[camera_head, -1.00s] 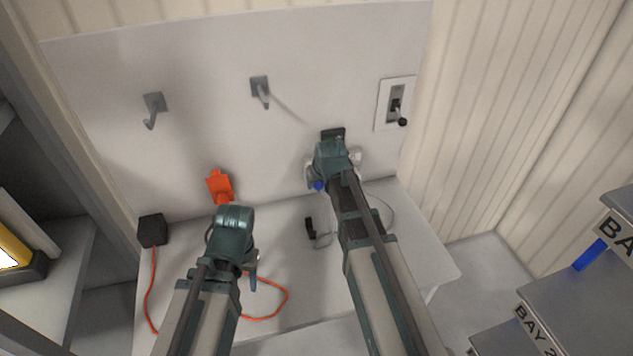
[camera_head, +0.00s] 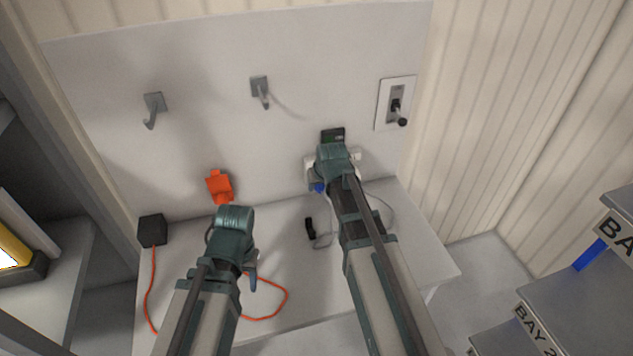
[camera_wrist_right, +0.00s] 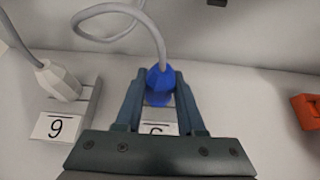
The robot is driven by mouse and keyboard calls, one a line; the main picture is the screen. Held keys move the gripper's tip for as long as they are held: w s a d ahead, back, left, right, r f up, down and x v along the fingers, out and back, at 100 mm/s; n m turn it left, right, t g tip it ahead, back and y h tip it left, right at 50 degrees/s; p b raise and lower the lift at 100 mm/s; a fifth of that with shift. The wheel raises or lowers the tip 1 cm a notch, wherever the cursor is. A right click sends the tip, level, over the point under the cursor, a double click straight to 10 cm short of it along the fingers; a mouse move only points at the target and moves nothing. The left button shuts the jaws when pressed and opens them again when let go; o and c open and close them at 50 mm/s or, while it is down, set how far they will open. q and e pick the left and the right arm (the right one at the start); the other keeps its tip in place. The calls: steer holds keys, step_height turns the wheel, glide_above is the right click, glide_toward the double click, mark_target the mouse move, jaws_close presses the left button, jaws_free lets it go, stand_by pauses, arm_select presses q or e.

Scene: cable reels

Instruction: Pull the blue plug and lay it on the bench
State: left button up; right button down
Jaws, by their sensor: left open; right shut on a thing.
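The blue plug (camera_wrist_right: 159,84) is between the fingers of my right gripper (camera_wrist_right: 158,78), shut on it, in the right wrist view. A grey cable loops from the plug. A pale socket strip with a number label shows just behind it; whether the plug is still seated cannot be told. In the head view only a bit of the blue plug (camera_head: 319,187) shows beside my right wrist, which hides most of the strip. The bench (camera_head: 285,225) is a pale top below the wall board. My left gripper (camera_head: 251,281) is open and empty over the bench's left part.
A white plug (camera_wrist_right: 62,82) sits beside the blue one. A black connector (camera_head: 310,228) lies on the bench. An orange holder (camera_head: 220,187), two hooks and a lever switch (camera_head: 397,106) are on the board. A black box (camera_head: 152,230) with an orange cable stands at left.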

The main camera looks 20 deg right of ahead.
steer(key=shift+s, duration=2.05)
stand_by(0.5)
